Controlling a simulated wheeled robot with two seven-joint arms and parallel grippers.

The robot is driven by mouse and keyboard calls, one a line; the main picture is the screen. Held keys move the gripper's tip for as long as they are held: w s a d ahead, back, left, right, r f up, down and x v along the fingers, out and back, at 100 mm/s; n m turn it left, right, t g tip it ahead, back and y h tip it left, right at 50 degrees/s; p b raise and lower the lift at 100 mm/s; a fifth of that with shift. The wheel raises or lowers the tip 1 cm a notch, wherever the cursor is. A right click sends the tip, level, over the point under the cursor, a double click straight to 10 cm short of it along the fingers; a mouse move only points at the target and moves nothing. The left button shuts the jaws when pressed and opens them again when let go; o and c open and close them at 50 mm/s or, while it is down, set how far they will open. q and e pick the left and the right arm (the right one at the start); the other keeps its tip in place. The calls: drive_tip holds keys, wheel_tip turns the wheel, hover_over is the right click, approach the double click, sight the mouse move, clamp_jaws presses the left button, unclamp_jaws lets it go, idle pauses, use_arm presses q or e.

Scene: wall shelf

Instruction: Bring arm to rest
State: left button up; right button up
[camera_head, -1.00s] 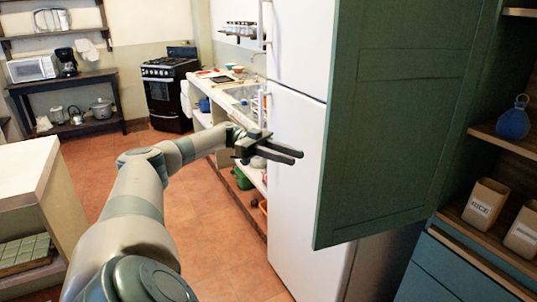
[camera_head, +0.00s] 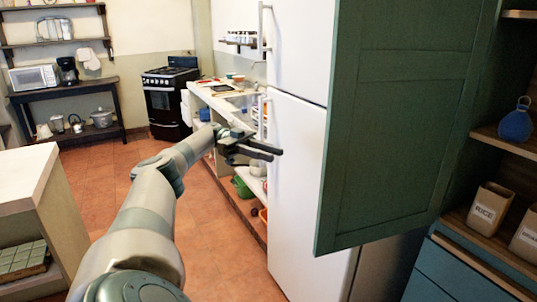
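My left arm (camera_head: 150,205) comes in from the bottom left and reaches forward over the tiled floor. Its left gripper (camera_head: 277,154) is at the arm's end, in front of the white fridge's left part, with the fingers pointing right. The two dark fingers are apart with a gap between them, and nothing shows between them. My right gripper is not in view.
A green cupboard door (camera_head: 395,120) stands open at the right, before the white fridge (camera_head: 290,200). Shelves at the right hold a blue bottle (camera_head: 515,123) and a rice box (camera_head: 487,210). A white-topped counter (camera_head: 25,178) stands at left. Orange floor (camera_head: 215,250) is clear.

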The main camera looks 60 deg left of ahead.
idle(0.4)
